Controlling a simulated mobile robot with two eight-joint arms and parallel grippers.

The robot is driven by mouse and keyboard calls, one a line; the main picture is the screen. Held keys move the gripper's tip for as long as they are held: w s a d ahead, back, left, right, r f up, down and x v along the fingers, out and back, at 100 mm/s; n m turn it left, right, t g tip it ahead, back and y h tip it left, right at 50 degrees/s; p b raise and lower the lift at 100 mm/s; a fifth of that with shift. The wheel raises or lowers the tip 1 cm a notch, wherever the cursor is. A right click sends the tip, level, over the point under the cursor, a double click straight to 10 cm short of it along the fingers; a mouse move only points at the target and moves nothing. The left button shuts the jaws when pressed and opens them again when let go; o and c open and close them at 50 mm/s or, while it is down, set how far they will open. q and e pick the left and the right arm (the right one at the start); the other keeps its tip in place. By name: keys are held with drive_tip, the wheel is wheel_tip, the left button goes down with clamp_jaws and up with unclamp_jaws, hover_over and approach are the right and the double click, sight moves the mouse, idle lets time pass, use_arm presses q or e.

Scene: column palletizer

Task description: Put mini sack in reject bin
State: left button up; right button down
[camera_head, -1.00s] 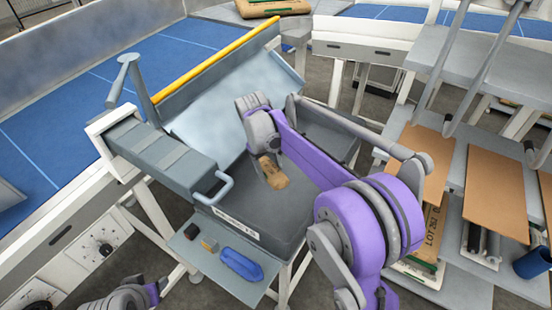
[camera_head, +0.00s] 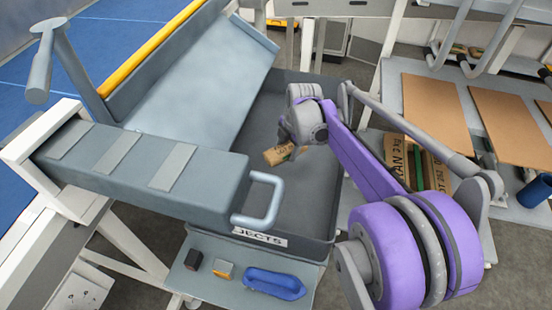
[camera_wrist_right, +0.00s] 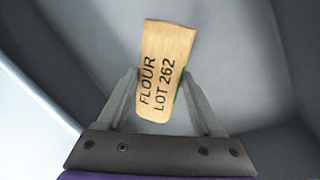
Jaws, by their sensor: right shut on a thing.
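The mini sack (camera_head: 277,154) is a small tan paper sack. In the right wrist view the sack (camera_wrist_right: 164,68) reads "FLOUR LOT 262" and sits between the two fingers of my right gripper (camera_wrist_right: 165,92), which is shut on it. In the head view my right gripper (camera_head: 292,146) holds the sack over the inside of the reject bin (camera_head: 262,242), a grey open bin with a partly hidden "JECTS" label. Grey bin walls surround the sack in the wrist view. Whether the sack touches the bin floor cannot be told. My left gripper is out of view.
A grey chute (camera_head: 190,85) slopes into the bin from the left. A grey pusher box with a handle (camera_head: 262,200) overhangs its near left side. A shelf below holds a blue item (camera_head: 273,283) and small blocks. Shelves with cardboard sheets (camera_head: 436,118) stand at right.

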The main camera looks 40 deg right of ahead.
wheel_tip(320, 180, down, 6)
drive_tip(key=shift+d+r+b, duration=0.15)
drive_tip(key=shift+r+b, duration=0.05)
drive_tip(key=shift+b, duration=0.15)
wheel_tip(320, 180, down, 4)
drive_tip(key=shift+f+b, duration=0.1)
drive_tip(key=shift+b, duration=0.2)
unclamp_jaws()
drive_tip(key=shift+r, duration=0.2)
drive_tip(key=p+v, duration=0.1)
drive_tip(key=v, duration=1)
drive_tip(key=shift+s+r+p, duration=0.15)
drive_tip(key=shift+r+p, duration=0.25)
